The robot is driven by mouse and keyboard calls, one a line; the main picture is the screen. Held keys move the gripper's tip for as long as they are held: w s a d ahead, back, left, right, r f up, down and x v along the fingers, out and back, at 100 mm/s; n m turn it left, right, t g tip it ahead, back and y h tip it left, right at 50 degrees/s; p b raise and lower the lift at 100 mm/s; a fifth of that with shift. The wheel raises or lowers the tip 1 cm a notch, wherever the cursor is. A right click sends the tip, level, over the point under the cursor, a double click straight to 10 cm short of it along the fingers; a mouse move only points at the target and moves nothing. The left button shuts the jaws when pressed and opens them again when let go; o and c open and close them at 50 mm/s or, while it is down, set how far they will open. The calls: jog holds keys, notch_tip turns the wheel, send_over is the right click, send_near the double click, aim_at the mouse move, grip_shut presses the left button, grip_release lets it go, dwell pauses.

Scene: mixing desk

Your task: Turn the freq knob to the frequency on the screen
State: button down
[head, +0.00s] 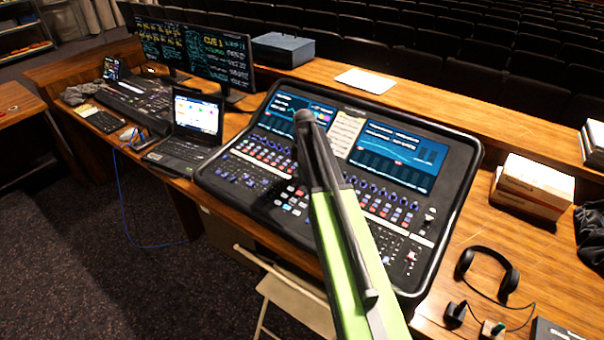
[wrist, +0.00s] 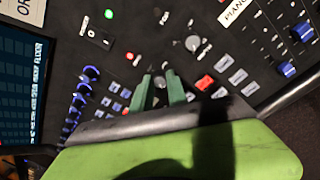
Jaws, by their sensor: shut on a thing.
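In the wrist view, the two green fingers of my gripper (wrist: 159,80) reach down onto the dark panel and are closed around a small greyish knob (wrist: 159,82), mostly hidden between them. I cannot read a label that names it as the freq knob. A larger grey knob (wrist: 192,43) stands apart, just above and right of the fingertips. In the head view, the mixing desk (head: 470,165) has a left screen (head: 275,112) and a right screen (head: 400,155); their text is too small to read. My arm crosses the desk there and hides my gripper.
Blue knobs (wrist: 90,75) run down the left of the wrist view. A lit red button (wrist: 204,83) and grey buttons (wrist: 222,90) lie close right of the fingers. A laptop (head: 190,130), headphones (head: 490,270) and a box (head: 535,185) flank the desk in the head view.

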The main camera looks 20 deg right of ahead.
jog(key=m, duration=0.7)
jog(key=shift+s+t+h, duration=0.15)
jog(key=shift+t+h, duration=0.15)
jog(key=m, duration=0.6)
jog(key=shift+a+h, duration=0.1)
jog(key=shift+h, duration=0.2)
jog(key=shift+m, duration=0.3)
jog(key=c, duration=1.3)
grip_release()
notch_tip(320, 180, up, 17)
jog(key=s+a+p, duration=0.1)
jog(key=s+p, duration=0.1)
jog(key=p, duration=1.5)
jog(key=shift+s+a, duration=0.3)
jog(key=shift+a, duration=0.1)
